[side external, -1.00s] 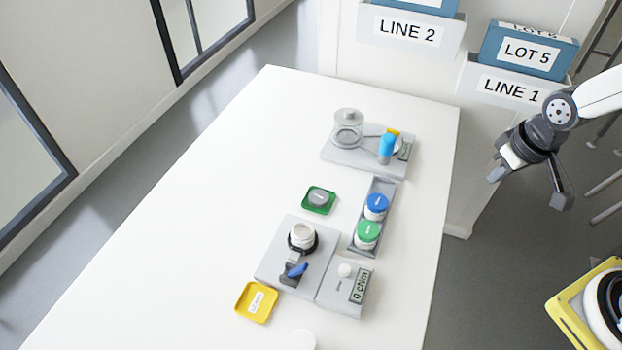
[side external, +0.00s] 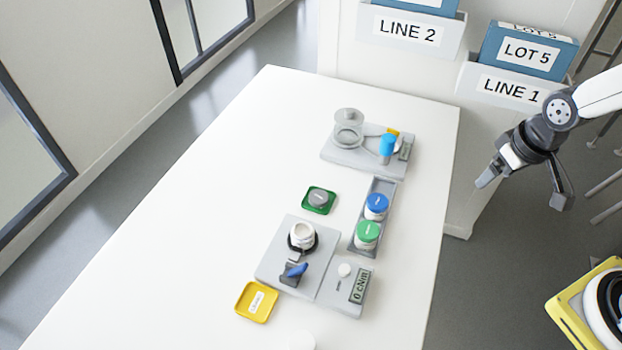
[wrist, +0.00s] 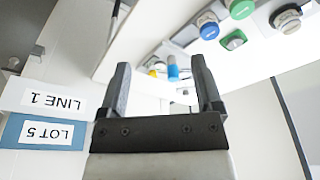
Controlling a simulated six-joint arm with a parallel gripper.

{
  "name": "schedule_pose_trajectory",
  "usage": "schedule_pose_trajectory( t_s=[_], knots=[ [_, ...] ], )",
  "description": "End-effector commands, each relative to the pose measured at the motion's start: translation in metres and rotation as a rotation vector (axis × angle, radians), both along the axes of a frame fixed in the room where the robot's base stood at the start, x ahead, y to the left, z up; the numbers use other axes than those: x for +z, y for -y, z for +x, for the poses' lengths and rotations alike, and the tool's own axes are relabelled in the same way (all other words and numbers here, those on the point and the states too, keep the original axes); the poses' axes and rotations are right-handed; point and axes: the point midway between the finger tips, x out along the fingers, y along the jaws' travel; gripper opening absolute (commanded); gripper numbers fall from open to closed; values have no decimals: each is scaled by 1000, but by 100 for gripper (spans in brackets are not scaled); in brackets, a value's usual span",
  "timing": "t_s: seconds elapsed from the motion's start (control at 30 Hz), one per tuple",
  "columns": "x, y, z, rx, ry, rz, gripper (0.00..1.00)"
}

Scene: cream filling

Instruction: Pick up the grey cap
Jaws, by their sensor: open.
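The grey cap (side external: 318,198) lies on a small green tray (side external: 307,209) near the middle of the white table. In the wrist view the grey cap (wrist: 235,42) shows small on its green tray at the upper right. My gripper (side external: 483,184) hangs to the right of the table, well apart from the cap. In the wrist view my gripper (wrist: 160,85) has its two dark fingers spread with nothing between them.
A grey rack (side external: 360,248) holds blue-lidded (side external: 376,202) and green-lidded (side external: 367,231) jars. A white jar (side external: 302,236) stands in a fixture beside a display reading 0 cNm. A balance (side external: 340,157) stands behind. A yellow tray (side external: 243,310) lies in front. The table's left side is clear.

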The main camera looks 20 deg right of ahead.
Motion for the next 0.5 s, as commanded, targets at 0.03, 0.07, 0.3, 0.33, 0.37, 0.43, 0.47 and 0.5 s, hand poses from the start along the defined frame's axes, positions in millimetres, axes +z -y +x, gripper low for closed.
schedule_pose_trajectory(
  t_s=[0.03,0.07,0.3,0.33,0.37,0.43,0.47,0.5],
  knots=[
    [0,0,0,0,0,0,83],
    [0,0,0,0,0,0,83],
    [1,-1,5,14,-3,-3,83],
    [1,-2,7,20,-5,-5,83],
    [1,-3,10,28,-7,-6,83],
    [1,-5,18,53,-14,-11,83],
    [1,-6,22,65,-18,-14,83],
    [2,-8,29,86,-24,-19,83]
  ],
)
